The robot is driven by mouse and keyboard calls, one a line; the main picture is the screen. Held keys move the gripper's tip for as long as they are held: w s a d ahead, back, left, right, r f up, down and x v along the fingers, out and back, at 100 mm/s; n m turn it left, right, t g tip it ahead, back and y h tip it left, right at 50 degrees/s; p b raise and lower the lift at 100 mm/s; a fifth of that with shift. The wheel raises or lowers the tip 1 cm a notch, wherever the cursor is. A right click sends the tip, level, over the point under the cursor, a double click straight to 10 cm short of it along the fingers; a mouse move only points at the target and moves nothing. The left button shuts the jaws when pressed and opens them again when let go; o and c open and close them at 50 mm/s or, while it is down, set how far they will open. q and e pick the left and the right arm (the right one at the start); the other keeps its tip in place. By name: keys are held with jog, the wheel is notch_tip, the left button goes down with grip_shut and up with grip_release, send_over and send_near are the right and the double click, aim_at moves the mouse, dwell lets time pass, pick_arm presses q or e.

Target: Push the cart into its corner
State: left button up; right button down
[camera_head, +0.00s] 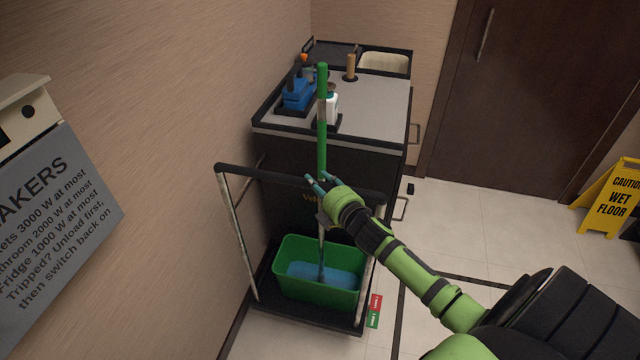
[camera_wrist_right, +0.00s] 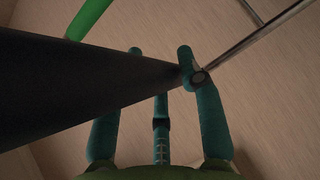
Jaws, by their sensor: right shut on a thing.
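The cart (camera_head: 385,112) stands beside the left wall, with a dark body and a grey top. Its far end is near the back wall. Its black push handle (camera_head: 262,172) spans two pale posts at the near end. My right gripper (camera_head: 320,184) is shut on this handle near its middle. In the right wrist view, the dark handle (camera_wrist_right: 80,88) lies at the fingers of my right gripper (camera_wrist_right: 160,65). A green bucket (camera_head: 318,292) with blue water rides on the cart's low near shelf, and a green mop handle (camera_head: 322,80) rises from it. My left gripper is out of view.
A brown door (camera_head: 530,90) is in the back wall. A yellow wet-floor sign (camera_head: 608,197) stands at the right. Dark lines (camera_head: 470,280) mark the tiled floor. A grey wall sign (camera_head: 55,215) hangs at left.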

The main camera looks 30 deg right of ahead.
jog(key=w+d, duration=0.2)
jog(key=d, duration=0.1)
jog(key=w+d+b, duration=0.1)
jog(key=shift+w+d+r, duration=0.15)
jog(key=shift+r, duration=0.1)
jog(key=c, duration=0.8)
grip_release()
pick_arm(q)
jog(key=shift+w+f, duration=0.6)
pick_arm(e)
jog(key=shift+o, duration=0.2)
jog(key=shift+f, duration=0.15)
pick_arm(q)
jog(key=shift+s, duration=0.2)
pick_arm(e)
jog(key=s+a+r, duration=0.1)
jog(key=s, duration=1.1)
jog(key=shift+r, duration=0.3)
